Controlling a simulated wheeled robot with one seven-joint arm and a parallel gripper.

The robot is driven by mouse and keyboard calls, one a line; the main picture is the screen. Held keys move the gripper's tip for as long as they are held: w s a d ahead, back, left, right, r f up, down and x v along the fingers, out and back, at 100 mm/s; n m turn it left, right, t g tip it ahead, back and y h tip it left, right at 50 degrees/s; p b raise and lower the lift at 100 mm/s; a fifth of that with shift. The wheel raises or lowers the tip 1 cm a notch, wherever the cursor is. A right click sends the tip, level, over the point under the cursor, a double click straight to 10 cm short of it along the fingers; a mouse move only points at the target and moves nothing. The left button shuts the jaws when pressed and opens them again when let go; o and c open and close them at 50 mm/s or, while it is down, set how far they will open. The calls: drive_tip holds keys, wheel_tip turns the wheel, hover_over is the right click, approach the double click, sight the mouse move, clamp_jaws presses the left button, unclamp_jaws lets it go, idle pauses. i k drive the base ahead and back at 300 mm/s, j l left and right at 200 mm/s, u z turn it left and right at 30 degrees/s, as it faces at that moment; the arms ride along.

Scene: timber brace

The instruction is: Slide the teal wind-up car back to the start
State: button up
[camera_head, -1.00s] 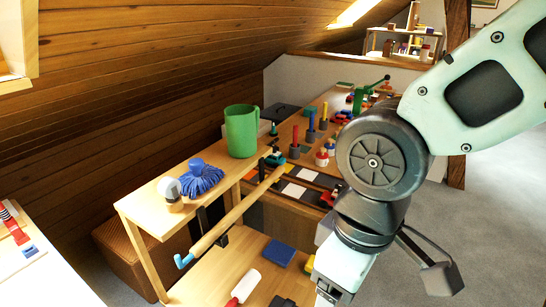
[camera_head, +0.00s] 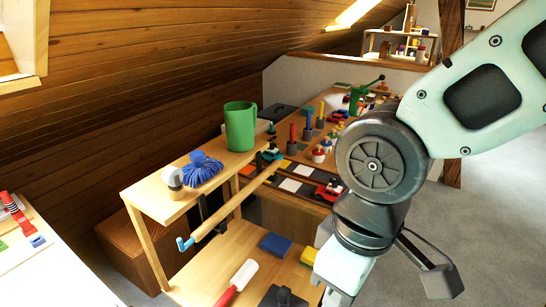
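The small teal car (camera_head: 271,154) stands at the left, far end of a dark track with black and white squares (camera_head: 291,184), just right of the raised shelf. A red car (camera_head: 329,191) stands farther right on or beside the same track, near my arm. My arm comes in from the upper right and bends down at the right of the view. No contact between my gripper and either car shows.
A raised wooden shelf (camera_head: 160,205) holds a green mug (camera_head: 240,127) and a blue brush-like bundle (camera_head: 203,170). A long wooden rod (camera_head: 232,212) slants in front of it. On the lower surface lie a blue block (camera_head: 275,244) and a red-handled tool (camera_head: 238,281). Pegs stand behind the track.

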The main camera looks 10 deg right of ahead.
sight(268, 155)
drive_tip(key=k+j+u, duration=0.1)
drive_tip(key=k+u, duration=0.2)
drive_tip(key=k, duration=0.25)
drive_tip(key=k+j+u, duration=0.25)
drive_tip(key=k, duration=0.3)
drive_tip(key=i+l+u, duration=0.45)
drive_tip(key=l, duration=0.3)
drive_tip(key=i+l+u, duration=0.2)
drive_tip(key=l, duration=0.2)
drive_tip(key=i+l, duration=0.15)
drive_tip(key=l, duration=0.25)
drive_tip(key=i+l, duration=0.15)
drive_tip(key=l, duration=0.25)
drive_tip(key=i+l, duration=0.15)
drive_tip(key=l, duration=0.25)
drive_tip(key=i+l, duration=0.15)
drive_tip(key=l, duration=0.25)
drive_tip(key=i+l, duration=0.1)
drive_tip(key=l, duration=0.3)
drive_tip(key=i+l, duration=0.15)
drive_tip(key=l, duration=0.25)
